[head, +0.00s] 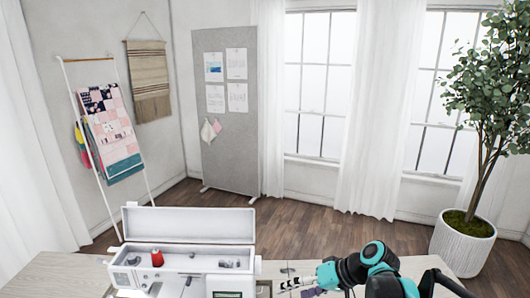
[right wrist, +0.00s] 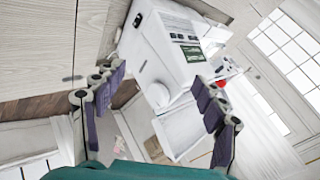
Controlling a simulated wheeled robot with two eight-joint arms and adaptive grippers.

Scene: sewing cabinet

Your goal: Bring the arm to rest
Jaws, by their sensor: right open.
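My right arm (head: 375,270), black and teal, comes in at the lower right of the head view and reaches left. Its gripper (head: 302,286) is at the bottom edge, to the right of the white sewing machine (head: 235,279) and partly cut off. In the right wrist view the gripper's (right wrist: 158,78) two purple-padded fingers are spread apart with nothing held between them. The sewing machine (right wrist: 150,60) shows beyond and between the fingers, apart from them as far as I can tell. My left gripper is not in view.
The machine's long lid (head: 190,225) stands open, with a red spool (head: 157,258) in front of it. A pale wooden tabletop (head: 55,272) is bare at the left. A potted tree (head: 463,240), pinboard (head: 226,130) and ladder rack (head: 105,130) stand on the floor beyond.

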